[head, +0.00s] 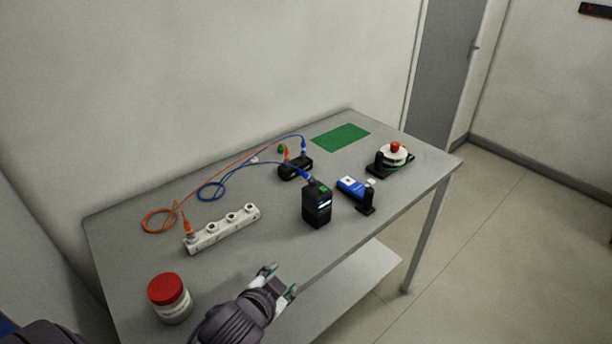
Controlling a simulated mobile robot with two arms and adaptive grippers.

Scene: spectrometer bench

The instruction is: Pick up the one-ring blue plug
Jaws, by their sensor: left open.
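A blue cable (212,190) lies looped on the bench with a blue plug at each end. One blue plug (303,146) stands upright in a small black block (296,171) at the back. The other blue plug (308,177) is at the rear of a black device (317,207) with a lit screen. The rings on the plugs are too small to tell apart. My left gripper (281,280) is open and empty by the front edge of the bench, in front of and left of the black device. My right gripper is not in view.
An orange cable (160,221) runs from a white socket strip (225,231) to the black block. A red-lidded jar (170,298) stands front left. A blue-and-white stick (352,186), a round device with a red knob (395,155) and a green mat (340,137) are right. Bare grey bench (262,246) lies before my left gripper.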

